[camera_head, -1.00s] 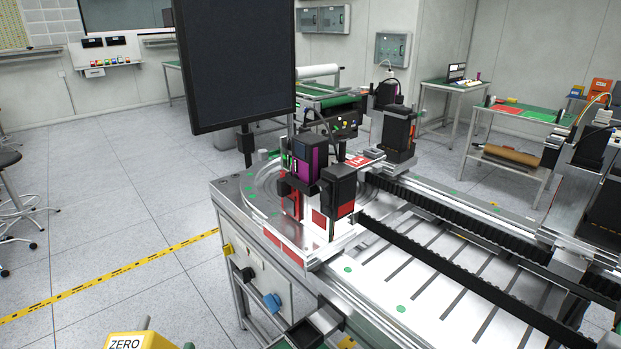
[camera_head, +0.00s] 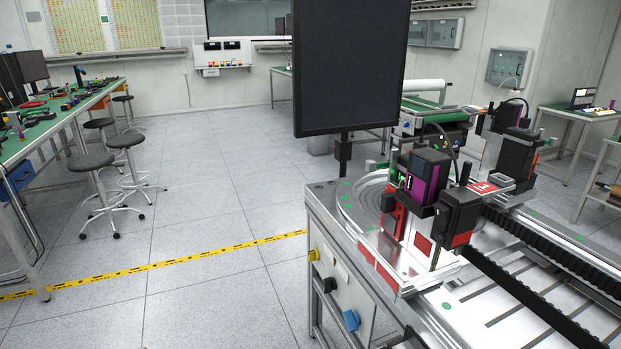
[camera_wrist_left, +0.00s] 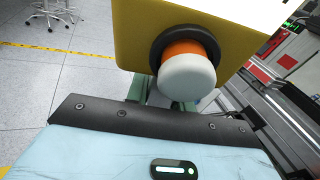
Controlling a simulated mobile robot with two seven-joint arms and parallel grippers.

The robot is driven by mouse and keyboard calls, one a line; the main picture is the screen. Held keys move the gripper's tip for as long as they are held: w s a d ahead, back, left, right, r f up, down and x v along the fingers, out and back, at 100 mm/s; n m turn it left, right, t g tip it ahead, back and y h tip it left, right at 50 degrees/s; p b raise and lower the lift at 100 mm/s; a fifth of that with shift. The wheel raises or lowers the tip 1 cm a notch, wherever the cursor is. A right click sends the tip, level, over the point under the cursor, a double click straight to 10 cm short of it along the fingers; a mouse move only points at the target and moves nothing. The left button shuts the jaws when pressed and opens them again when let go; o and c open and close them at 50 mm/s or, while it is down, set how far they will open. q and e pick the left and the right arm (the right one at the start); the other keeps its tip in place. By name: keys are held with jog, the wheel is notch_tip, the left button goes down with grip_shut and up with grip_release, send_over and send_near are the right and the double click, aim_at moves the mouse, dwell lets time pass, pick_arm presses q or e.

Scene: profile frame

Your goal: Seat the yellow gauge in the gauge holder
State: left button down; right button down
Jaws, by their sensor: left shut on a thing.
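The yellow gauge (camera_wrist_left: 135,35) fills the top of the left wrist view. A black ring, an orange band and a rounded grey knob (camera_wrist_left: 187,76) stick out from it towards the camera. My left gripper (camera_wrist_left: 160,94) is shut on the gauge; parts of its greenish fingers show behind and below the knob. The fingertips are largely hidden by the gauge and knob. The head view shows neither the gauge nor my grippers. I cannot make out the gauge holder in either current view. My right gripper is not in view.
A metal machine bench (camera_head: 326,206) with a black monitor (camera_head: 348,60) and black-and-purple units (camera_head: 425,180) stands at the right. A green-topped workbench (camera_head: 60,108) and several stools (camera_head: 92,162) are at the left. Open floor with yellow-black tape (camera_head: 200,257) lies between.

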pick_arm(q)
jog(key=shift+s+f, duration=0.2)
jog(key=shift+f, duration=0.8)
jog(key=shift+w+r, duration=0.2)
jog(key=shift+r, duration=0.7)
jog(key=shift+w+r, duration=0.2)
jog(key=shift+r, duration=0.7)
jog(key=shift+d, duration=0.1)
